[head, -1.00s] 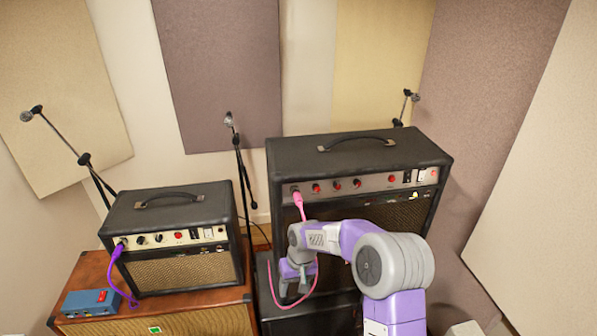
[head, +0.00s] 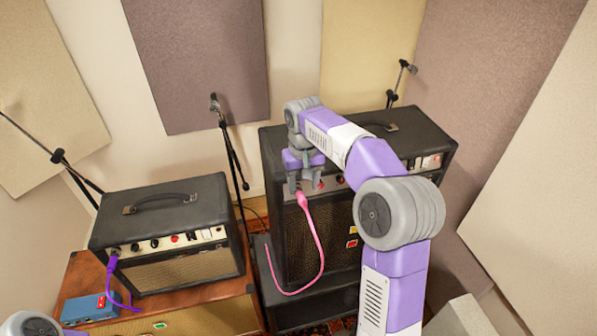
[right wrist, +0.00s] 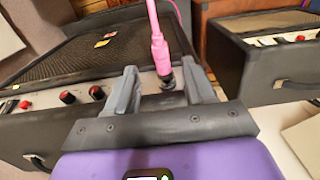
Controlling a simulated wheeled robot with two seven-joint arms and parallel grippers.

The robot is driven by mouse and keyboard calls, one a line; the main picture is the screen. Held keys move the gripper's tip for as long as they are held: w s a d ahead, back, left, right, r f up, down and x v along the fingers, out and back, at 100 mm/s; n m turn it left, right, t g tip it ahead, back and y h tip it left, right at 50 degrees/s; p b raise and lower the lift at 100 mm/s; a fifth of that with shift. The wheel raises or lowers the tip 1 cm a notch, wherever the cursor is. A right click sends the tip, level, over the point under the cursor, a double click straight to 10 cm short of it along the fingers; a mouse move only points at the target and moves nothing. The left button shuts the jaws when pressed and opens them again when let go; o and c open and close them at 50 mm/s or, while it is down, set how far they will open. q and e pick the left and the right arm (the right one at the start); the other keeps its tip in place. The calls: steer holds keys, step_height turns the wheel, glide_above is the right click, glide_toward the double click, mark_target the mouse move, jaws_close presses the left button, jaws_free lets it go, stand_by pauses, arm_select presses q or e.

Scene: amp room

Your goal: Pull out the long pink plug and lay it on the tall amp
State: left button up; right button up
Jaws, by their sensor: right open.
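The tall amp (head: 330,235) is a black cabinet at the right in the head view, with a handle on its flat top. The long pink plug (head: 303,200) is at the left end of its control panel, its pink cable hanging down in front. My right gripper (head: 305,184) points down at this panel end and is open. In the right wrist view the pink plug (right wrist: 160,52) lies between the two spread fingers, nearer the right one, its dark tip at the panel. My left gripper is out of view; a grey piece of my left arm shows at the bottom left.
A smaller black amp (head: 165,235) with a purple plug (head: 112,264) stands at the left on a brown cabinet (head: 205,318). A blue pedal box (head: 90,308) is beside it. Microphone stands rise behind both amps. The tall amp's top (head: 275,142) looks free around the handle.

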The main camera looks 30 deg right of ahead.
mark_target(302, 198)
steer(key=shift+w+f, duration=0.15)
steer(key=shift+f, duration=2.65)
jaws_close()
